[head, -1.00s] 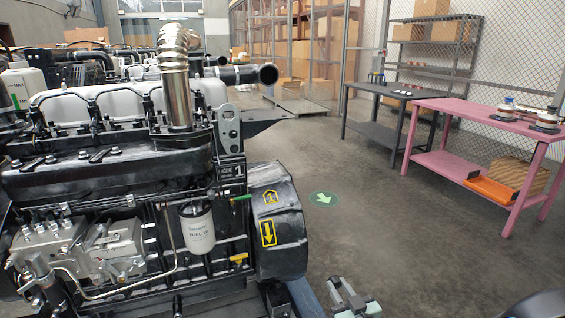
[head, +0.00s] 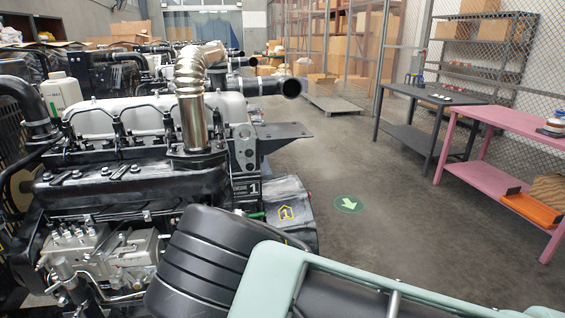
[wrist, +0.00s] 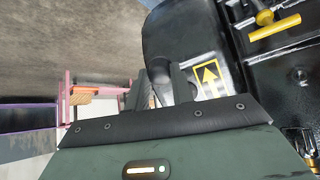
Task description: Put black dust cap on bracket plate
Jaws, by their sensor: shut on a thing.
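The bracket plate (head: 286,131) is a flat dark shelf sticking out to the right from the engine's upper corner in the head view, with its top bare. My gripper (wrist: 160,82) shows in the wrist view with its two fingers close together. It is shut on a small dark thing, the black dust cap (wrist: 160,88), which is hard to make out against the black housing behind it. In the head view my arm crosses the lower middle, and my gripper is not visible there.
The engine (head: 130,185) fills the left, with a silver exhaust pipe (head: 191,95) and an open black pipe (head: 290,88) above the plate. The black housing (wrist: 195,45) with a yellow arrow is close to my gripper. A pink table (head: 505,122) and grey table (head: 430,95) stand right. Floor between is clear.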

